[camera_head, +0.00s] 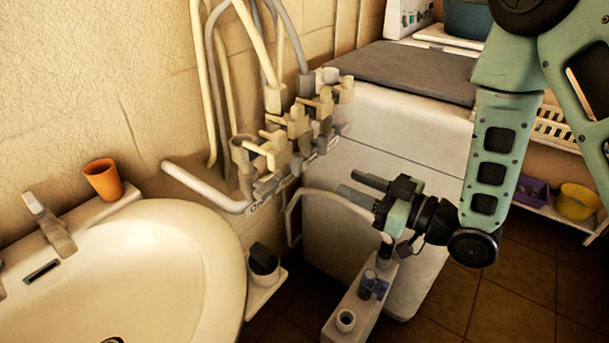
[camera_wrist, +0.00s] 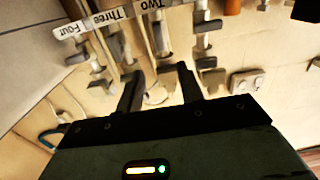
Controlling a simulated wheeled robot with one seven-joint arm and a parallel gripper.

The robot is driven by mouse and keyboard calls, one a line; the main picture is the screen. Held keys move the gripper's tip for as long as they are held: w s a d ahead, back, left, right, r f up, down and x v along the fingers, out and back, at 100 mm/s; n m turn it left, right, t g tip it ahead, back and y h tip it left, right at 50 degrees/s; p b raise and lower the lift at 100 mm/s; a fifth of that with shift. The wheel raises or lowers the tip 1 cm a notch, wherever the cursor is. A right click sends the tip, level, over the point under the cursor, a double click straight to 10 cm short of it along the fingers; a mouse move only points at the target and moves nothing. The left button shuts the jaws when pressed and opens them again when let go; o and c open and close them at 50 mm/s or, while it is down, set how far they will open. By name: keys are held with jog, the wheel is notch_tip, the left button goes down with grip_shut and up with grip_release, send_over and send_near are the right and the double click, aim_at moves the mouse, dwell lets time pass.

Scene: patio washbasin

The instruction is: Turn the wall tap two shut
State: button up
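Wall tap two (camera_head: 293,124) is a cream tap with a lever, second from the front in the row on the wall. In the wrist view, the label "Two" (camera_wrist: 152,4) stands above its body (camera_wrist: 159,38), and parts of it show around and between my fingers. My gripper (camera_head: 361,187) is in front of the row, to the right and lower in the head view, with its fingers pointing at the wall. In the wrist view my gripper (camera_wrist: 160,70) is open, with nothing clearly held. Whether a finger touches the lever is not clear.
Neighbouring taps one (camera_head: 262,153) and three (camera_head: 322,104) stand close on both sides. Pipes and hoses (camera_head: 212,80) rise along the wall. A washbasin (camera_head: 150,250) with an orange cup (camera_head: 103,179) is at left. A white cabinet (camera_head: 420,130) stands behind my gripper.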

aim_at(301, 161)
jog(key=b+x, duration=0.5)
jog(key=x, duration=0.7)
jog(key=shift+w+a, duration=0.15)
jog(key=shift+b, duration=0.3)
grip_shut()
